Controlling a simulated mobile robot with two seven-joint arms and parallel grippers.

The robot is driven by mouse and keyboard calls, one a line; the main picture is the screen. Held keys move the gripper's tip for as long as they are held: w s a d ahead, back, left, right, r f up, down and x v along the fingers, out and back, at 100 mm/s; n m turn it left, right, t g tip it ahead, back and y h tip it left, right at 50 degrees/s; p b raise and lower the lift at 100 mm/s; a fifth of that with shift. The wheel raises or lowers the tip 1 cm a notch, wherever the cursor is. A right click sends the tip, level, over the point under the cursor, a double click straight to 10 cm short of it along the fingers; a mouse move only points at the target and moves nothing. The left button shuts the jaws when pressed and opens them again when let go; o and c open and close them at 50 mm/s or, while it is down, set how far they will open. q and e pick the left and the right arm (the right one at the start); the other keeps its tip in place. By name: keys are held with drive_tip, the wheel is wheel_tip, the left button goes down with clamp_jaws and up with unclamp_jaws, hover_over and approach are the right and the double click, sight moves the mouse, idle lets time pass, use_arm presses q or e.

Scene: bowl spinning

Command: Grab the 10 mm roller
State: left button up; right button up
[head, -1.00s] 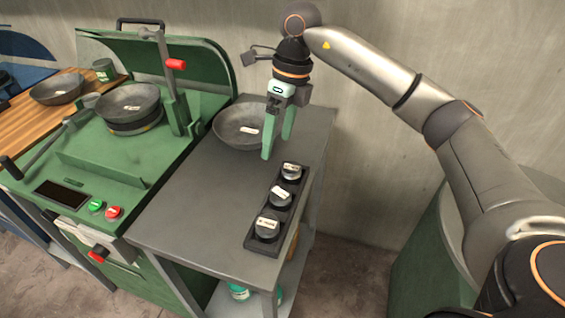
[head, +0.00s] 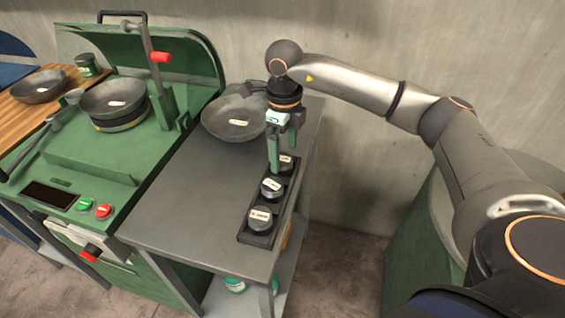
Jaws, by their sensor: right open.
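Three dark rollers with white labels sit in a row in a black tray (head: 247,238) on the grey table. They are the near roller (head: 260,219), the middle roller (head: 271,188) and the far roller (head: 287,164). The label print is too small to read, so I cannot tell which is the 10 mm one. My right gripper (head: 283,159) points down with its green fingers apart, at the far roller. One finger partly hides that roller; I cannot tell whether they touch. My left gripper is not in view.
A grey labelled bowl (head: 232,118) stands on the table behind and left of the gripper. A green machine (head: 85,165) with another bowl (head: 112,98) stands to the left. The table's front left is clear. A wall (head: 400,50) is behind.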

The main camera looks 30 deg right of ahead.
drive_tip(key=shift+f, duration=0.85)
drive_tip(key=shift+c, duration=0.3)
clamp_jaws()
drive_tip(key=shift+w+r, duration=0.1)
